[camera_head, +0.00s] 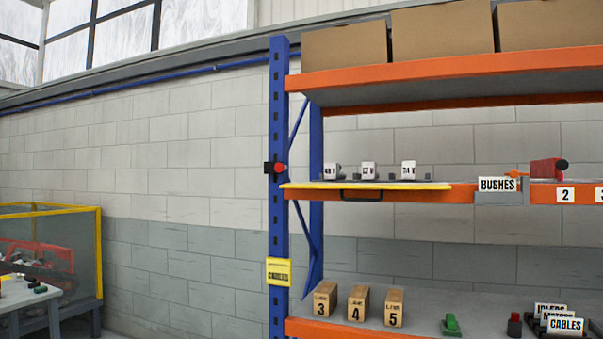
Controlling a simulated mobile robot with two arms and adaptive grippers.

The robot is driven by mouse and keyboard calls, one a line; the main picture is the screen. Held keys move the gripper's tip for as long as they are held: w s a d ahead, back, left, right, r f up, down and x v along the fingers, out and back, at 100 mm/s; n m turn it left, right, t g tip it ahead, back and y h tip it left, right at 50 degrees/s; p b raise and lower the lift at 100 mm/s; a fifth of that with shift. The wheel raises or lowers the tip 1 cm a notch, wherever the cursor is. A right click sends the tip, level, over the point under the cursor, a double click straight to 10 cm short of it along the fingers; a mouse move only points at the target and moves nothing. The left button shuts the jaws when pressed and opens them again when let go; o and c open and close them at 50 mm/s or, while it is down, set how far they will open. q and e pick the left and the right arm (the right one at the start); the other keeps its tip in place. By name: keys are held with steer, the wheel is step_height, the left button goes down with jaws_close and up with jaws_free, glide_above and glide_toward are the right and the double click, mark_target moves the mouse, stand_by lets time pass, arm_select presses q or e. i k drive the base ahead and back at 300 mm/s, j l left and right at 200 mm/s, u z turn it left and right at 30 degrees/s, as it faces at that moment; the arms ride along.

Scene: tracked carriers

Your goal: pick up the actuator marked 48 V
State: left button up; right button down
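Three small grey actuators with white labels stand in a row on the yellow-edged pull-out board (300,185) of the middle shelf. The left actuator (332,170) carries a label that appears to read 48 V, though it is small and blurred. The middle actuator (368,168) seems to read 12 V and the right actuator (408,170) seems to read 24 V. Neither of my grippers shows in the head view.
A blue upright (279,130) with a red knob (280,168) borders the shelf's left side. A BUSHES bin (497,185) and a red part (545,169) lie to the right. Numbered boxes (357,303) stand below. Cardboard boxes (440,35) sit above. A yellow-framed enclosure (98,250) stands left.

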mark_target(332, 172)
steer(key=i+l+u, duration=0.85)
steer(key=k+j, duration=0.05)
